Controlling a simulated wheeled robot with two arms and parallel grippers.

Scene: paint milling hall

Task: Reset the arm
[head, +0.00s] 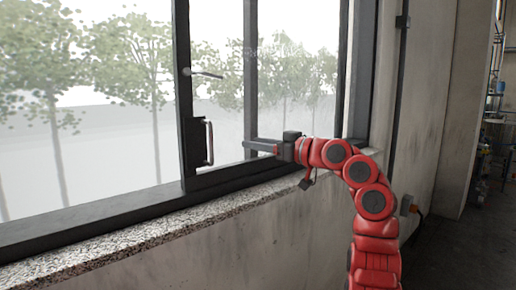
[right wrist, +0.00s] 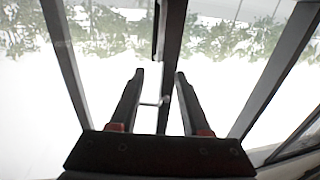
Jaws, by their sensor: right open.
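My right arm is red with dark joint caps and reaches up from the lower right in the head view. My right gripper (head: 246,146) points left in front of the window, above the sill. In the right wrist view my right gripper (right wrist: 159,75) has its two dark fingers apart, with no object held between them. My left gripper is in neither view.
The dark-framed window has an upright handle (head: 209,143) and a small lever (head: 207,74), both left of my right gripper. A speckled stone sill (head: 130,236) runs below it. A concrete wall (head: 437,110) stands to the right. Shelving with items shows at the far right.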

